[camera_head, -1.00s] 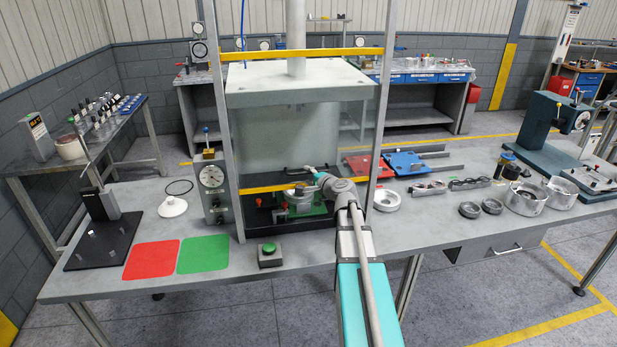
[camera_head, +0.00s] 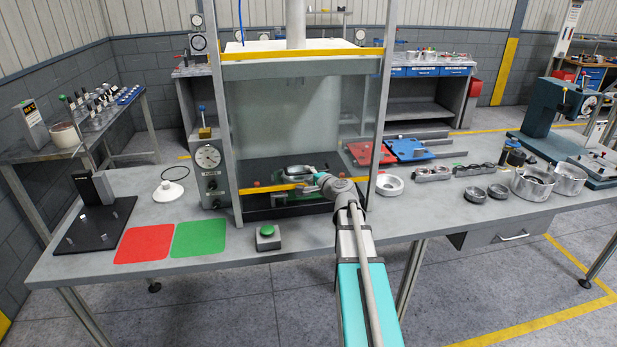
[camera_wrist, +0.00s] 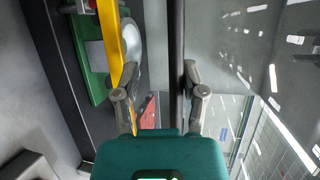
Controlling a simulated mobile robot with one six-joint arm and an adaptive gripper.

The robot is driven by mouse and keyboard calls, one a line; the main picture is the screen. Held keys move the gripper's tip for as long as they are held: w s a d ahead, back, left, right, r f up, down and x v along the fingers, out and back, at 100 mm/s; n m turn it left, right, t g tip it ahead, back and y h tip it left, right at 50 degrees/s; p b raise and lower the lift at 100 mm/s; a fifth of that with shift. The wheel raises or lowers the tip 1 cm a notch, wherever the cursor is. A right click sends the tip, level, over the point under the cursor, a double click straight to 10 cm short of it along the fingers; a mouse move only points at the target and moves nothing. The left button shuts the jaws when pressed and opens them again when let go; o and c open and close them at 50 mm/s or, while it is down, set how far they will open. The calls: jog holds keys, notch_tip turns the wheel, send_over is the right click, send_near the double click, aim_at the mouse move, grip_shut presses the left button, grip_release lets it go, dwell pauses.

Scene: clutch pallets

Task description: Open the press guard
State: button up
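The press guard (camera_head: 345,181) is a see-through panel with a yellow lower bar and a yellow upper bar (camera_head: 290,54), between two upright grey posts. The lower bar crosses in front of the press fixture (camera_head: 292,173). My gripper (camera_head: 311,172) is at this lower bar, right of its middle. In the wrist view my gripper (camera_wrist: 158,72) has its fingers apart. The yellow bar (camera_wrist: 108,35) passes at the left finger, and a dark bar (camera_wrist: 176,45) runs between the fingers, nearer the right one. I cannot tell whether the fingers touch either bar.
Red (camera_head: 145,244) and green (camera_head: 200,238) mats lie left. A metal ring (camera_head: 389,185) and several metal parts stand right. The bench front is mostly clear.

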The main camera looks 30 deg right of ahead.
aim_at(301, 183)
jog(key=shift+f+b, duration=1.7)
jog(key=shift+f, duration=0.3)
jog(key=shift+s+f, duration=0.15)
jog(key=shift+s, duration=0.05)
jog(key=p+v, duration=0.2)
jog(key=v, duration=1)
jog(key=shift+s+r, duration=0.2)
jog(key=shift+r, duration=0.05)
jog(key=a+f+n+g+y, duration=0.2)
jog(key=a+f+n+g, duration=0.25)
jog(key=a, duration=0.45)
jog(key=a+f+n+g+y, duration=0.25)
jog(key=a+f+n, duration=0.2)
jog(key=a, duration=0.55)
jog(key=s+a+f+n+g+h+p, duration=0.1)
jog(key=s+a+f+n+g+h, duration=0.4)
jog(key=s+a+n+g, duration=0.3)
jog(key=shift+s+a+n+g+h, duration=0.4)
jog(key=shift+s+a+n+h, duration=0.1)
jog(key=shift+s+a, duration=0.85)
